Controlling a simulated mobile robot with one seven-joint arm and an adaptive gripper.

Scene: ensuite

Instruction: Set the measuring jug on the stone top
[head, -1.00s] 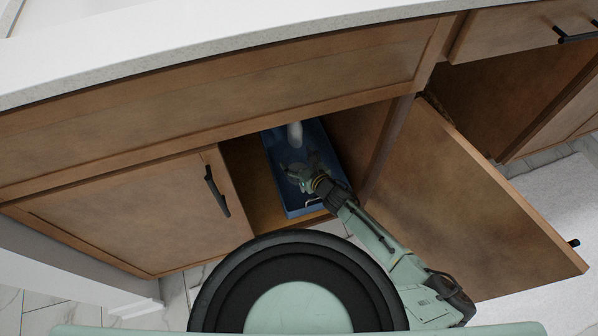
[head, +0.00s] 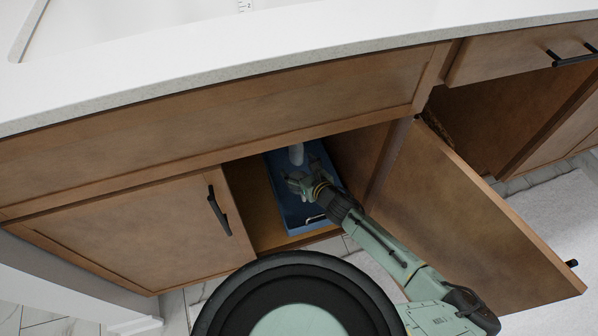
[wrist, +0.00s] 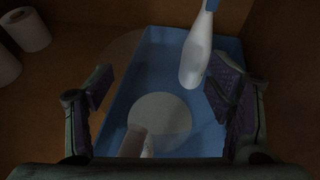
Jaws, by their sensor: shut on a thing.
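My gripper (head: 303,186) is inside the open cabinet, over a blue tray (head: 291,229). In the wrist view its fingers (wrist: 160,103) stand wide apart, shut on a faint, see-through round thing that I take for the measuring jug (wrist: 160,114). Its pale round outline shows between the fingers, over the blue tray (wrist: 118,98). The jug's edges are hard to make out, and in the head view I cannot tell it from the gripper. The stone top (head: 250,62) is the pale counter above the cabinet.
A white bottle (wrist: 197,52) stands close by the right finger; it also shows in the head view (head: 296,155). White rolls (wrist: 27,30) lie left in the cabinet. The open door (head: 470,215) is right of my arm; a closed door (head: 140,225) is left.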

